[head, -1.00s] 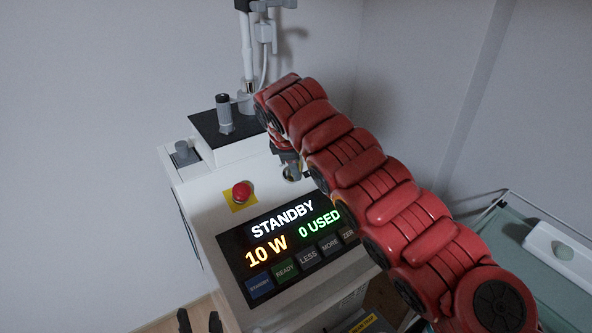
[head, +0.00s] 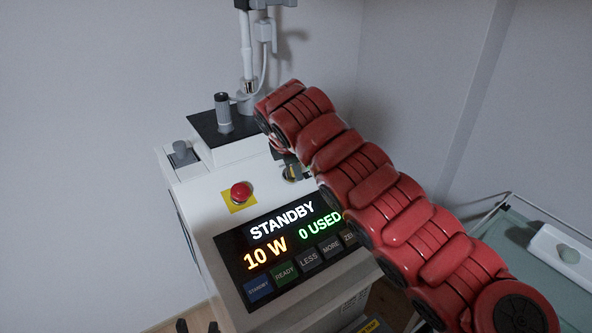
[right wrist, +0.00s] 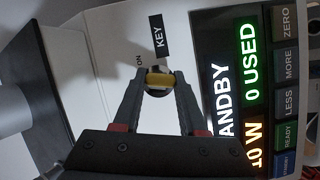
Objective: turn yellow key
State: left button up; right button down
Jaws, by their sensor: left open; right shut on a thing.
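The yellow key (right wrist: 160,82) sits in a round key switch on the machine's top panel, next to the printed words KEY and ON. My right gripper (right wrist: 160,88) has its fingers on either side of the key and is shut on it. In the head view the key (head: 291,173) is partly hidden by the right gripper and red arm. My left gripper (head: 198,327) shows only its dark fingertips at the bottom edge, open and empty, away from the key.
The machine's display (head: 285,243) reads STANDBY, 10 W and 0 USED, with several buttons below. A red emergency button (head: 241,192) on a yellow plate is left of the key. A grey cylinder (head: 223,112) stands behind. A glass-topped cart (head: 530,262) is at the right.

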jog(key=shift+f, duration=0.1)
dwell(0.3)
jog(key=shift+n+t+b, duration=0.3)
jog(key=shift+n+b, duration=0.45)
jog(key=shift+n, duration=0.15)
jog(key=c, duration=0.9)
grip_release()
jog(key=o, duration=0.5)
